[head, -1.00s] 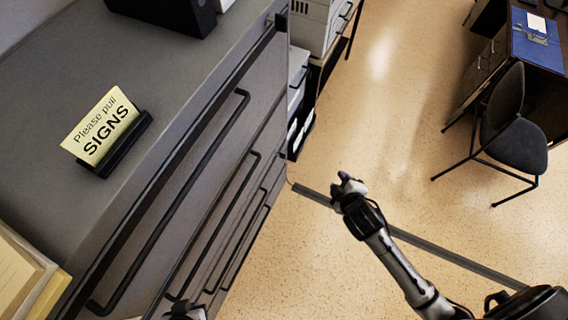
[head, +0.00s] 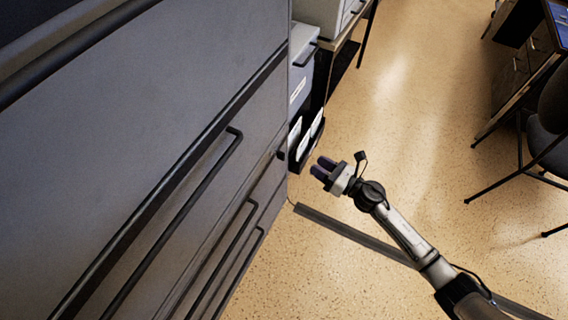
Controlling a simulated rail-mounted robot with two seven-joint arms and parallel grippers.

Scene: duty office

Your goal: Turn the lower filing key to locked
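The grey filing cabinet (head: 110,115) fills the left of the head view, with long dark drawer handles (head: 185,215). A small dark knob-like piece (head: 281,154) sits at the right end of a drawer front; it may be the lower filing key, but it is too small to read its turn. My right gripper (head: 322,167) is right of the cabinet, over the floor and apart from that piece. Its two dark fingers look parted, with nothing seen between them. My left gripper is out of view.
Grey boxes (head: 301,65) and dark racks with papers (head: 306,140) stand beyond the cabinet. A dark strip (head: 350,232) crosses the floor. A chair (head: 550,125) and desk (head: 525,75) are at right. The speckled floor between is clear.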

